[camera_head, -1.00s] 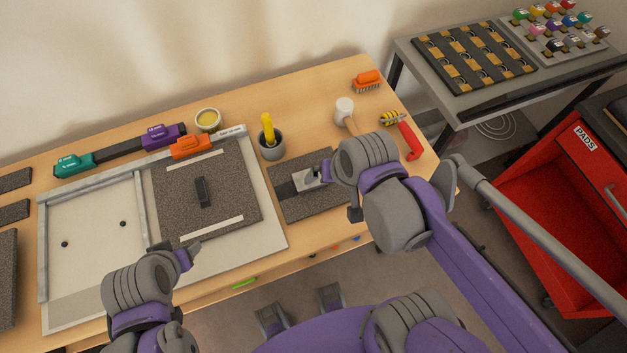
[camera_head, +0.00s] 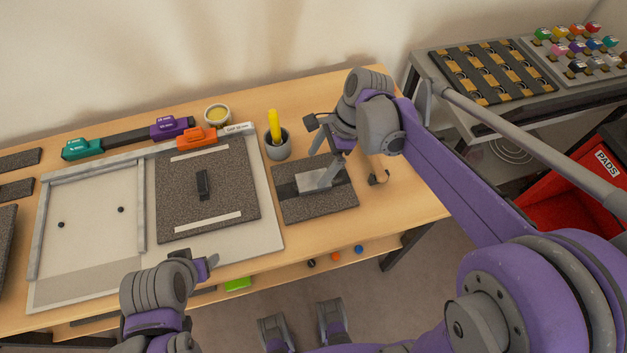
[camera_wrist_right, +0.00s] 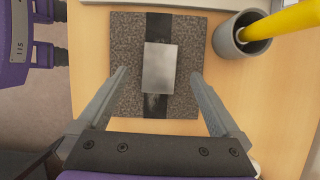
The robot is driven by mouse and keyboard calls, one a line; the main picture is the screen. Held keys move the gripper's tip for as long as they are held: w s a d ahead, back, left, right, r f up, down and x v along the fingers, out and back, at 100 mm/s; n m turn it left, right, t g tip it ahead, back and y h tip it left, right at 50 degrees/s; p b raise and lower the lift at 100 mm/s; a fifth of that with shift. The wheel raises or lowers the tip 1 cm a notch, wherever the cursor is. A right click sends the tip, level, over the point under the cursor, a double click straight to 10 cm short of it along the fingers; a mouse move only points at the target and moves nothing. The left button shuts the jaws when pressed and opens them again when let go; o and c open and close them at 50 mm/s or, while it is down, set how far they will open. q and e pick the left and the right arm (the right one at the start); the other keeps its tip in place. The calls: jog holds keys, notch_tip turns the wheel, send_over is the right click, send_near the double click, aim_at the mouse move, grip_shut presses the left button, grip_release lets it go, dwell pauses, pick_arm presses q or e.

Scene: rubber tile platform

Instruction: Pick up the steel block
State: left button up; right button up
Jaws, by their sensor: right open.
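The steel block (camera_head: 312,180) is a flat silver-grey piece. It lies on a black strip across a dark speckled rubber tile (camera_head: 330,204) on the table. In the right wrist view the block (camera_wrist_right: 160,68) sits ahead of and between the lines of the two fingers, with a gap on each side. My right gripper (camera_head: 321,163) is open and empty over the tile, close to the block; one finger partly covers the block in the head view. My left gripper (camera_head: 208,266) is at the front edge of the framed board, apart from the block; its opening is unclear.
A grey cup (camera_head: 278,149) with a yellow-handled tool stands just left of the tile and behind it. A framed board (camera_head: 262,232) with another speckled tile and a black piece fills the left. An orange block (camera_head: 197,139) lies behind. Bare table is right of the tile.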

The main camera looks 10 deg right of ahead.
aim_at(314, 179)
notch_tip(314, 179, down, 5)
jog(key=shift+a+f, duration=0.1)
jog(key=shift+a, duration=0.05)
jog(key=shift+a+f, duration=0.15)
jog(key=shift+f, duration=0.05)
grip_shut()
dwell(0.4)
